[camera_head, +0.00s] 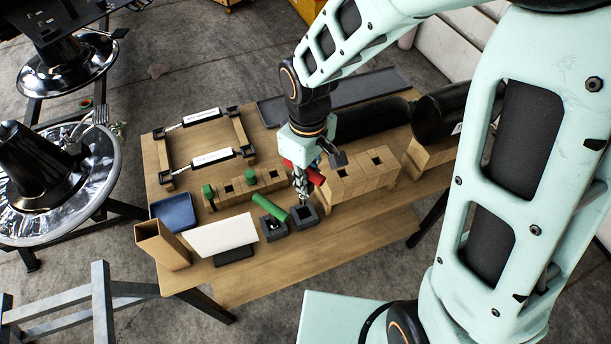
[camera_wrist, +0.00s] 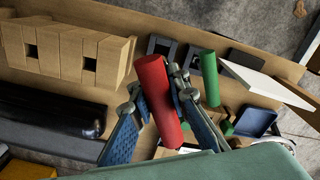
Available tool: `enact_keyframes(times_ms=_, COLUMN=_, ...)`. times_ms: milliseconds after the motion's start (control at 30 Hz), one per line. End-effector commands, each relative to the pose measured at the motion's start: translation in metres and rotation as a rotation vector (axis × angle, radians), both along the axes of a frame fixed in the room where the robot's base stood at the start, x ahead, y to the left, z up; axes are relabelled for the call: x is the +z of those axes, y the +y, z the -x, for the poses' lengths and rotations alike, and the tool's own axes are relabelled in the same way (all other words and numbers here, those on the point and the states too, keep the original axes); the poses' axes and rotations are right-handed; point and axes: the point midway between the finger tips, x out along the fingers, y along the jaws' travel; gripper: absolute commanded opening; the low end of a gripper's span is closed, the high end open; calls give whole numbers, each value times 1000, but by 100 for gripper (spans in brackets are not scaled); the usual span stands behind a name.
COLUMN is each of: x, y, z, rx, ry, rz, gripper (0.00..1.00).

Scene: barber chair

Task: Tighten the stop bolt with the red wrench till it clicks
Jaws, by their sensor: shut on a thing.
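The red wrench shows as a thick red cylinder (camera_wrist: 158,100) between the two blue-padded fingers of my gripper (camera_wrist: 156,88) in the wrist view. My gripper is shut on it. In the head view my gripper (camera_head: 302,188) is low over the table, just above the right dark square block (camera_head: 307,218), and red parts of the wrench (camera_head: 316,177) show beside the fingers. Whether the wrench touches that block is hidden. A green-handled tool (camera_head: 271,207) leans, tilted, at the left dark block (camera_head: 273,232). I cannot make out the stop bolt for certain.
A slotted wooden rack (camera_head: 355,180) stands close to the right of my gripper. A low wooden row with green-topped pieces (camera_head: 250,177) lies to the left. A white panel (camera_head: 220,236), blue tray (camera_head: 174,212) and cardboard box (camera_head: 160,245) are at front left. Black cylinders (camera_head: 372,118) lie behind.

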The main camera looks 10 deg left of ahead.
Motion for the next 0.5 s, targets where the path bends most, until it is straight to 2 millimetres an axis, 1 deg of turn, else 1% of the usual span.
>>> enact_keyframes(times_ms=33, x=-5, y=1, z=0, rx=0, ry=0, rz=-1, gripper=0)
enact_keyframes(times_ms=500, x=-37, y=0, z=0, rx=0, ry=0, rz=0, gripper=0)
